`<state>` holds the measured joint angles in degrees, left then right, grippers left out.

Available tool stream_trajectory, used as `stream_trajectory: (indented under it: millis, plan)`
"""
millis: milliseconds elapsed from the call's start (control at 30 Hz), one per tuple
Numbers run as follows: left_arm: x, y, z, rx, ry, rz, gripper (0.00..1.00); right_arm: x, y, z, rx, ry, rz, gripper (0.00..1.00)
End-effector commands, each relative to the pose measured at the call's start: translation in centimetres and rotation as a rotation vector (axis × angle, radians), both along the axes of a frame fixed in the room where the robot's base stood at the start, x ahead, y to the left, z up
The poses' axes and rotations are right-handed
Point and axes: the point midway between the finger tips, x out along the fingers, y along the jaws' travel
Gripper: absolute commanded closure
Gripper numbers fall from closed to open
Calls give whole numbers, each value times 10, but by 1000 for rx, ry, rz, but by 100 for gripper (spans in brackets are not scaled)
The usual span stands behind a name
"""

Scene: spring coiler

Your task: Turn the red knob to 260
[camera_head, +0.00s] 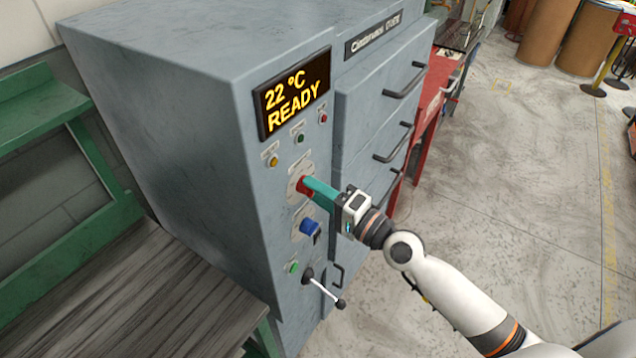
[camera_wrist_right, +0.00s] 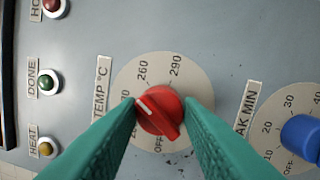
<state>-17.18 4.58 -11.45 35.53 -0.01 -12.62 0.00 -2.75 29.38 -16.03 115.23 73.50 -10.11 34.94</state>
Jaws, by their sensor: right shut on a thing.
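The red knob (camera_head: 302,185) is on the front panel of the grey machine (camera_head: 180,100), below the display (camera_head: 292,92), which reads 22 °C READY. My right gripper (camera_head: 309,187) is shut on the red knob, with its teal fingers reaching in from the right. In the right wrist view the red knob (camera_wrist_right: 161,112) sits between the two fingertips on a round dial (camera_wrist_right: 185,75) labelled TEMP °C. Its white mark points left and slightly up, below the 260 print. The left finger partly hides the numbers there. My left gripper is not in view.
A blue knob (camera_head: 309,226) on its own dial is just below the red knob. A lever (camera_head: 325,290) sticks out lower down. Small buttons sit above, and drawer handles (camera_head: 405,80) project at the right. A green-framed bench (camera_head: 130,300) stands at the left.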

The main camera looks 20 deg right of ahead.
Motion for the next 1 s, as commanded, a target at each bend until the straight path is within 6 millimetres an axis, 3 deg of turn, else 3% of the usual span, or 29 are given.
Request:
stream_trajectory:
  millis: [400, 1000]
  plan:
    - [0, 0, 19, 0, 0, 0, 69, 0, 0, 1, 170, 134, -1, 90]
    - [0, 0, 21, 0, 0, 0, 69, 0, 0, 0, 202, 159, 0, 90]
